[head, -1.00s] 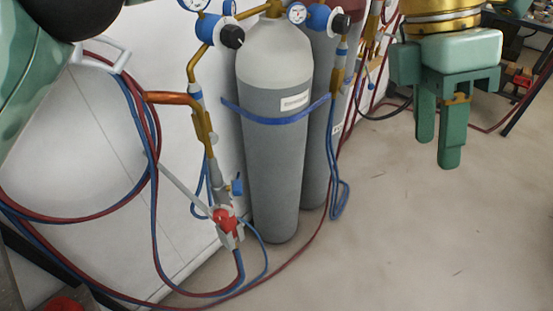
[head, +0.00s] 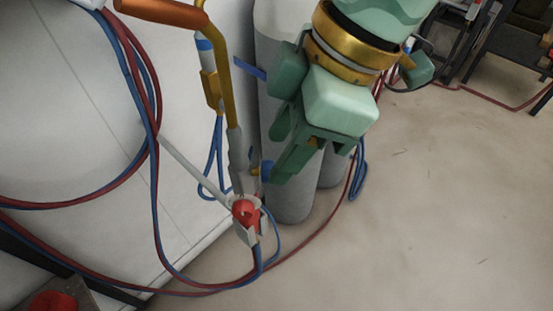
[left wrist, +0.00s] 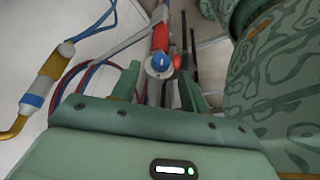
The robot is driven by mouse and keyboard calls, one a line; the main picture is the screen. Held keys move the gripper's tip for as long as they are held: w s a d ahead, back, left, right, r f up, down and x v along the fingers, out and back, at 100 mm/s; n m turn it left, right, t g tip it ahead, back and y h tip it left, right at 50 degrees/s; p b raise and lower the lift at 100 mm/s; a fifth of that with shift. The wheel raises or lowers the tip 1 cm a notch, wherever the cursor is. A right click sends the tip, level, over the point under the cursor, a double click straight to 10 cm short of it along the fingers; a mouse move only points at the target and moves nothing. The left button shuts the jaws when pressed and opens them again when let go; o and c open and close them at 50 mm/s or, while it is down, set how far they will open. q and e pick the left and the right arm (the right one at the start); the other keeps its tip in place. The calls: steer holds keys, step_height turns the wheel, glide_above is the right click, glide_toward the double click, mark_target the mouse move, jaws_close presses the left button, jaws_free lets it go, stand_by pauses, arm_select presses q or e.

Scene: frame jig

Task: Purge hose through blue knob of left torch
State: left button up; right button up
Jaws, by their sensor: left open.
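The left torch (head: 234,112) has a bent brass tube and a copper-coloured tip, and stands nearly upright by the white wall. Its red knob (head: 245,212) is low on the body, near a pale holder. Its small blue knob (head: 266,171) is partly hidden beside my left gripper (head: 280,155). In the left wrist view, the blue knob (left wrist: 161,62) shows between the open fingers of the left gripper (left wrist: 159,78), near the fingertips. I cannot tell whether they touch it. The blue hose (head: 273,233) and red hose run from the torch's lower end. My right gripper is not in view.
A grey gas cylinder (head: 291,205) stands right behind my left gripper, with another beside it. Looped red and blue hoses (head: 150,150) hang left of the torch. A brass fitting with a blue band (head: 207,75) is close by.

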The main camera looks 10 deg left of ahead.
mark_target(272, 165)
arm_select(q)
steer(key=b+x, duration=0.1)
steer(key=x, duration=0.2)
steer(key=shift+f, duration=0.1)
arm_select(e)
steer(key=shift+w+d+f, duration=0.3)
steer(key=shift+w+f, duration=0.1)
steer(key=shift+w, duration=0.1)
